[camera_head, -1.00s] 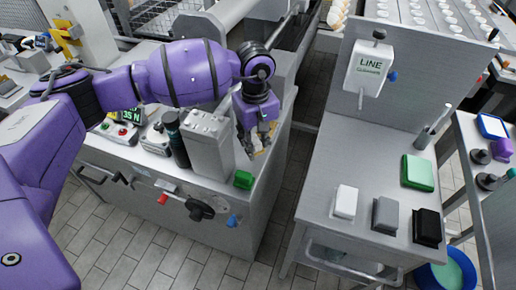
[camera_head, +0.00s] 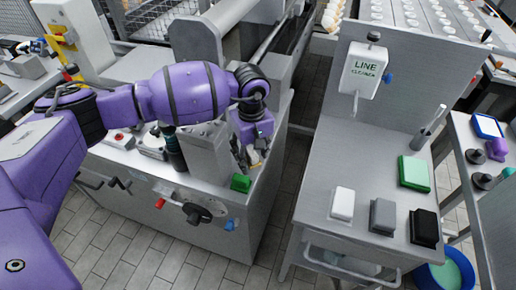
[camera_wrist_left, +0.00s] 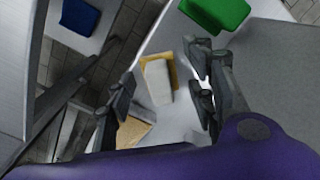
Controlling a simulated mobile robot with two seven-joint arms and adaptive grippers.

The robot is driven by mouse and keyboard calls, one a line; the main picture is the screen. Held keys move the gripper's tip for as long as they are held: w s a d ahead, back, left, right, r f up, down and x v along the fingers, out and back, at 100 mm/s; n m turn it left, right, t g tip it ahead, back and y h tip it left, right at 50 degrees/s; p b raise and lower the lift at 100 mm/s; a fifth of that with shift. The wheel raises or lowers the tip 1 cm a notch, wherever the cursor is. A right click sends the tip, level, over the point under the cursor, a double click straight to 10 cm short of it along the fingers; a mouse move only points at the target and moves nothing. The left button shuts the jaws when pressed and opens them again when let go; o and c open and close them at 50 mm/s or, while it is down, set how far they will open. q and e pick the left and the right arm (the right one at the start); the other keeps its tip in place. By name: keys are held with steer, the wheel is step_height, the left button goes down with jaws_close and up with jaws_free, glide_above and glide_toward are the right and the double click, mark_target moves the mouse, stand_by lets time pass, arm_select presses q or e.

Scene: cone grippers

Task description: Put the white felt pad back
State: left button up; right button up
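A small white block (camera_wrist_left: 157,82), which looks like the white felt pad, lies on a tan piece on the grey machine top. In the left wrist view it sits between the spread fingers of my left gripper (camera_wrist_left: 160,98), with clear space on both sides. In the head view my left gripper (camera_head: 250,155) points down behind the grey upright box, and its fingertips are partly hidden. Another white block (camera_head: 342,204) lies on the right-hand steel table; I cannot tell whether it is felt. My right gripper is out of view.
A green block (camera_head: 241,183) sits at the machine's front edge, close to my left gripper. The grey upright box (camera_head: 207,155) stands beside it. Grey (camera_head: 383,215) and black (camera_head: 424,227) blocks and a green pad (camera_head: 414,173) lie on the right table. A floor gap separates the two.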

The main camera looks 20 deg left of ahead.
mark_target(253, 153)
arm_select(q)
steer(key=shift+r, duration=0.1)
steer(key=shift+r, duration=0.35)
step_height(253, 153, up, 12)
steer(key=shift+f, duration=0.25)
stand_by(0.4)
